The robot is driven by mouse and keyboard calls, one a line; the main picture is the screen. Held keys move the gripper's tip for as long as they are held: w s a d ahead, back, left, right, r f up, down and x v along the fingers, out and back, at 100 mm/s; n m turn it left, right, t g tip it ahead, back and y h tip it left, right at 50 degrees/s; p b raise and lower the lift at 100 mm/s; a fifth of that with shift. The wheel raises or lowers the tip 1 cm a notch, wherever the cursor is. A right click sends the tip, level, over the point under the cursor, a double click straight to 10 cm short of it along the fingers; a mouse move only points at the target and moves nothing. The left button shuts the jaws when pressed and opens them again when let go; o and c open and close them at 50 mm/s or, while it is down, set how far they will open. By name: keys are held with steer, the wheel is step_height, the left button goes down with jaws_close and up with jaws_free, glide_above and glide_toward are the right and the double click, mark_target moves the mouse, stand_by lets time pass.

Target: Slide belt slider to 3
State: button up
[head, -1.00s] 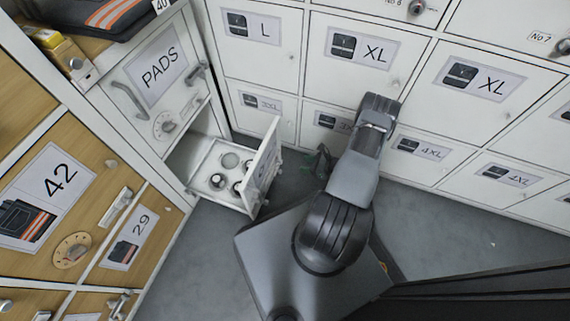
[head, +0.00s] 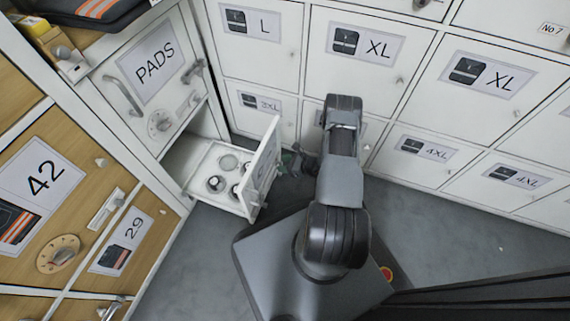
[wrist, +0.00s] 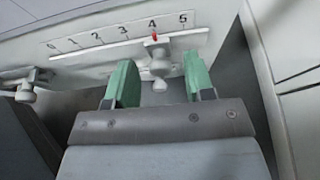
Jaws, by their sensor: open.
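The belt slider (wrist: 159,64) is a pale knob on a white rail below a number scale (wrist: 122,38) in the wrist view. Its red pointer stands at 4. My gripper (wrist: 160,70) is open, with one green finger to the left of the knob and one to the right. Gaps show on both sides of the knob. In the head view my gripper (head: 292,160) is small, beside the front of an open white drawer (head: 262,168). The slider cannot be made out there.
The open drawer, holding several round things, juts from the PADS cabinet (head: 150,75). White lockers (head: 360,75) line the back and wooden lockers (head: 75,150) the left. Another pale fitting (wrist: 25,90) lies left of the scale. Grey floor (head: 430,235) is clear at right.

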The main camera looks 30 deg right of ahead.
jaws_close()
stand_by(0.3)
steer(key=shift+s+a+p, duration=0.5)
steer(key=shift+s+a, duration=0.4)
steer(key=shift+a, duration=0.1)
jaws_free()
